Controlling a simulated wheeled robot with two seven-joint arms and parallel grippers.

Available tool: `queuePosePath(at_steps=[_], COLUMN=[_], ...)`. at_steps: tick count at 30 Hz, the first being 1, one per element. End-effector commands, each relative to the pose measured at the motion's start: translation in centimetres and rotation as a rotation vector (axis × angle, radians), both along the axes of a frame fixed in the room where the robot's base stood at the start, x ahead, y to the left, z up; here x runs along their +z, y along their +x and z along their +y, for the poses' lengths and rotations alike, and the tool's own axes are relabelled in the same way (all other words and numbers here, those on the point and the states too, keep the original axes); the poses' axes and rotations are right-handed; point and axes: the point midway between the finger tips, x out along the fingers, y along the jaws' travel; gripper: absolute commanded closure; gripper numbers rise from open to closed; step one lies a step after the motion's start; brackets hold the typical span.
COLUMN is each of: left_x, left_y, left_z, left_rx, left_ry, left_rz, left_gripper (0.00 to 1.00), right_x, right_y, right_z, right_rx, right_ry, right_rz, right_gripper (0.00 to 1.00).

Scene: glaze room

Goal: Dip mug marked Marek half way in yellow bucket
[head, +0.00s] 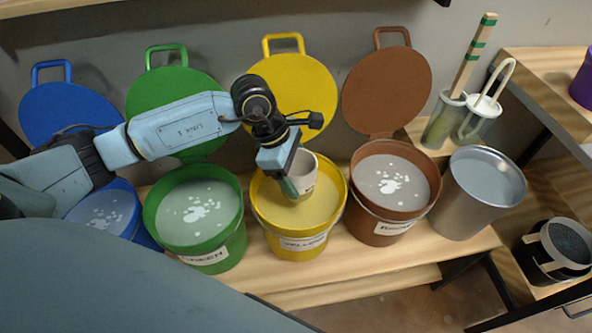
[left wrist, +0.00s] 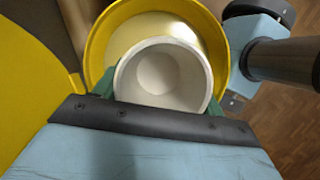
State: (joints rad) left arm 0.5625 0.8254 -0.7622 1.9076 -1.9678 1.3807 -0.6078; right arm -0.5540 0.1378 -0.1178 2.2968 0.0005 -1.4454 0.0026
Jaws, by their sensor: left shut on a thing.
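My left gripper (head: 290,186) is shut on a pale mug (head: 304,168). It holds the mug upright, mouth up, inside the rim of the yellow bucket (head: 300,243). The bucket holds yellowish glaze (head: 322,205). The mug's bottom is close to the glaze; I cannot tell how much of it, if any, is under the surface. No name can be read on the mug. In the left wrist view the mug's empty white inside (left wrist: 158,78) faces the camera, with the yellow bucket rim (left wrist: 92,48) around it. My right gripper is out of view.
A green bucket (head: 212,258) stands left of the yellow one, and a blue bucket (head: 145,228) beyond it. A brown bucket (head: 372,232) and a metal pail (head: 468,218) stand to the right. Lids, including the yellow lid (head: 292,84), stand upright behind. A stick holder (head: 441,122) is back right.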

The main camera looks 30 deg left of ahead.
Motion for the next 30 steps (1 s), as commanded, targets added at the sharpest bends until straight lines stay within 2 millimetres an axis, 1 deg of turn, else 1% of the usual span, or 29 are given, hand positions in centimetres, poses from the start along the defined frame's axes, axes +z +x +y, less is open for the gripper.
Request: queuePosePath(at_steps=[6,16,19,30], left_x=[2.3,5.4,5.7,5.5], left_y=[0.1,0.1,0.0,0.0], left_z=[0.0,0.0,0.0,0.0], left_rx=[0.0,0.0,0.0,-0.001], left_ry=[-0.001,0.0,-0.001,-0.001], left_rz=[-0.002,-0.002,-0.002,-0.001], left_gripper=[0.61,0.61,0.61,0.61], right_x=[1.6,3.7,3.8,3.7], right_y=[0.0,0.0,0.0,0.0], right_z=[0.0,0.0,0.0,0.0], right_rx=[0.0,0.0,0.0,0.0], right_ry=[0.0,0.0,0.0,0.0], right_rz=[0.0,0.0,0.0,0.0], right_gripper=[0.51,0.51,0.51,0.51])
